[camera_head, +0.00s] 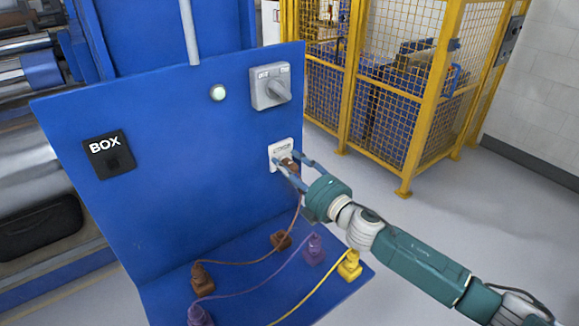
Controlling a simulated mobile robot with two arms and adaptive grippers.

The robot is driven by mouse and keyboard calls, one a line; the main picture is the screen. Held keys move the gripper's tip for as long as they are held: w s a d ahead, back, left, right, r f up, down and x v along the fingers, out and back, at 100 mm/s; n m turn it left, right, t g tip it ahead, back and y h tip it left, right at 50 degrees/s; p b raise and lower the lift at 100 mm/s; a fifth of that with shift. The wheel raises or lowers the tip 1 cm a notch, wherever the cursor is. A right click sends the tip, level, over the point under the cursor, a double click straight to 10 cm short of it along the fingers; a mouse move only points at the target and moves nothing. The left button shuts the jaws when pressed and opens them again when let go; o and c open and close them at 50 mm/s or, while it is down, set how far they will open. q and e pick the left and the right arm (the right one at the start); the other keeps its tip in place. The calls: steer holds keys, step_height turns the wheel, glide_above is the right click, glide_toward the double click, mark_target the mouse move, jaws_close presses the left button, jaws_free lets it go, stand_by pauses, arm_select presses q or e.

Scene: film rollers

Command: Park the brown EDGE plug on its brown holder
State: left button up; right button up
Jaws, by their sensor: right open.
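The brown EDGE plug (290,163) sits at a white socket plate (279,150) on the blue panel. My right gripper (287,161) is open at the socket, with one finger on each side of the brown plug. Whether the fingers touch it cannot be told. A brown cable hangs from the plug and runs to a brown connector (203,279) on the blue shelf. The brown holder (281,240) stands on the shelf below the socket, with nothing visible on it. My left gripper is not in view.
A purple plug (314,249), a yellow plug (349,265) and another purple connector (199,315) stand on the blue shelf (246,254), with cables across it. A grey rotary switch (270,86) and a black BOX plate (109,154) are on the panel. A yellow cage stands behind.

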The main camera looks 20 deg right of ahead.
stand_by(0.3)
jaws_close()
steer(key=shift+o, duration=2.3)
jaws_free()
steer(key=shift+s, duration=0.1)
steer(key=v, duration=1.1)
steer(key=shift+s+d, duration=0.15)
steer(key=shift+s, duration=0.25)
